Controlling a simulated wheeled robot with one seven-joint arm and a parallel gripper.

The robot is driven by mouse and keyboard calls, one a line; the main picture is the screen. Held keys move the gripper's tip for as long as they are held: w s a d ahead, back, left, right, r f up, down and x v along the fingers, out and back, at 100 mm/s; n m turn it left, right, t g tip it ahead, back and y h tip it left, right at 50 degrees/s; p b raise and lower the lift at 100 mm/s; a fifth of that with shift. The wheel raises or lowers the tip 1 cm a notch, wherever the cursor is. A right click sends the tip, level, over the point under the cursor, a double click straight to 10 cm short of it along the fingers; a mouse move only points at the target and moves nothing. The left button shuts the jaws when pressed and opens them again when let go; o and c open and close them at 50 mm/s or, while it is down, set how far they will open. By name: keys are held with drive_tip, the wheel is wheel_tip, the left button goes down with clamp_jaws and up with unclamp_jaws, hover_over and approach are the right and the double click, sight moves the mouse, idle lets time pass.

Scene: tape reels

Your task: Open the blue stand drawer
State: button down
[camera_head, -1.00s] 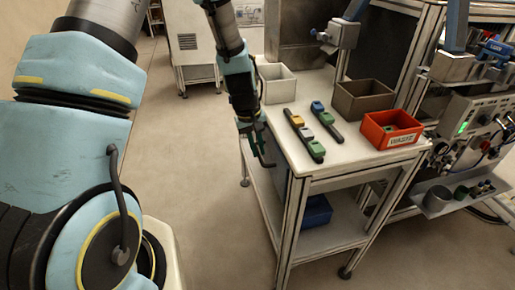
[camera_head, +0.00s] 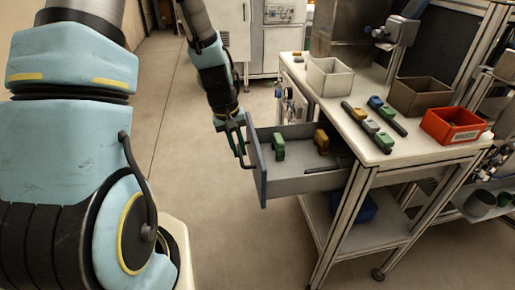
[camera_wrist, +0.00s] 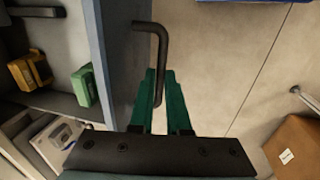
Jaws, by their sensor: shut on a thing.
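The stand (camera_head: 345,130) is a metal-framed table with a pale top. Its drawer, with a blue-grey front panel (camera_head: 256,170), is pulled well out to the left. My gripper (camera_head: 241,147) is shut on the dark bent handle (camera_wrist: 150,28) on the outer face of that panel. In the wrist view, the green fingers (camera_wrist: 158,92) close around the handle's lower stretch, and the panel (camera_wrist: 104,45) runs along their left. Inside the drawer lie a green block (camera_head: 278,147), a yellow block (camera_head: 321,141) and a dark item. The handle's far end is partly hidden by the fingers.
On the stand's top are a white bin (camera_head: 329,77), a brown bin (camera_head: 420,96), a red bin (camera_head: 453,126) and several small coloured pieces. A blue bin (camera_head: 362,206) sits on the lower shelf. The floor (camera_head: 190,170) left of the drawer is clear.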

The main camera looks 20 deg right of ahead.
drive_tip(key=shift+w+a, duration=0.15)
drive_tip(key=shift+a, duration=0.8)
drive_tip(key=shift+w+a, duration=0.1)
drive_tip(key=shift+a, duration=0.85)
drive_tip(key=c, duration=0.9)
unclamp_jaws()
drive_tip(key=shift+r, duration=0.1)
drive_tip(key=r, duration=0.3)
drive_tip(key=a+r+b, duration=0.1)
drive_tip(key=r, duration=0.3)
drive_tip(key=a+r, duration=0.1)
drive_tip(key=r, duration=0.2)
drive_tip(key=shift+w+r+b, duration=0.1)
drive_tip(key=shift+r+b, duration=0.1)
drive_tip(key=shift+b, duration=0.1)
drive_tip(key=s+a, duration=0.2)
drive_tip(key=a, duration=0.2)
drive_tip(key=s+a+t+y, duration=0.1)
drive_tip(key=s+a, duration=0.1)
drive_tip(key=a, duration=0.3)
drive_tip(key=s+a+r+t+y, duration=0.1)
drive_tip(key=s+a, duration=0.1)
drive_tip(key=a, duration=0.2)
drive_tip(key=shift+s+a, duration=0.1)
drive_tip(key=shift+a, duration=0.3)
